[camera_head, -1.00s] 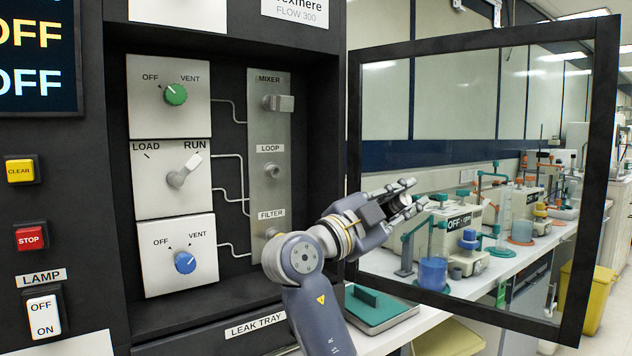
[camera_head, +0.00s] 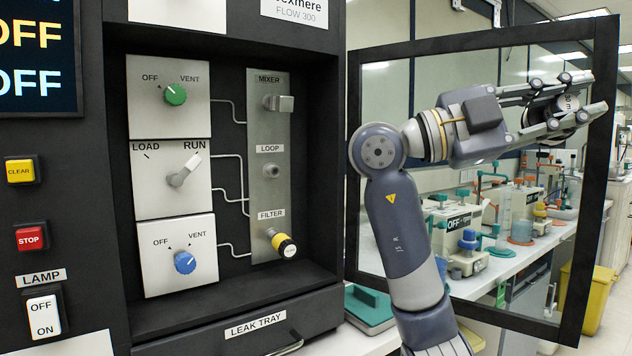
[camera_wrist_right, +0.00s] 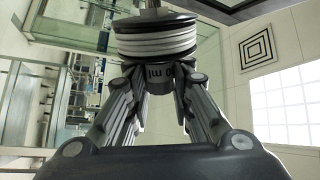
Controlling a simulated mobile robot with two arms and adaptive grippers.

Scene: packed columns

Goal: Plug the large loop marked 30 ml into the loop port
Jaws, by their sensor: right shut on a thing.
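My right gripper (camera_head: 590,94) is raised at the upper right of the head view, in front of the framed door and well right of the ports. It is shut on the loop (camera_head: 567,104), mostly hidden between the fingers. In the right wrist view my right gripper (camera_wrist_right: 160,84) grips a round coil (camera_wrist_right: 155,42) with white and black bands. Its label ends in "0 ml"; the first digit is unclear. The loop port (camera_head: 271,170) is a small grey round fitting under the LOOP label, bare and unobstructed. My left gripper is not in view.
The mixer port (camera_head: 279,103) above has a grey block fitting. A yellow and black part (camera_head: 284,245) sits at the filter port. The glazed door (camera_head: 356,170) stands open right of the recess. The leak tray (camera_head: 262,325) front is below.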

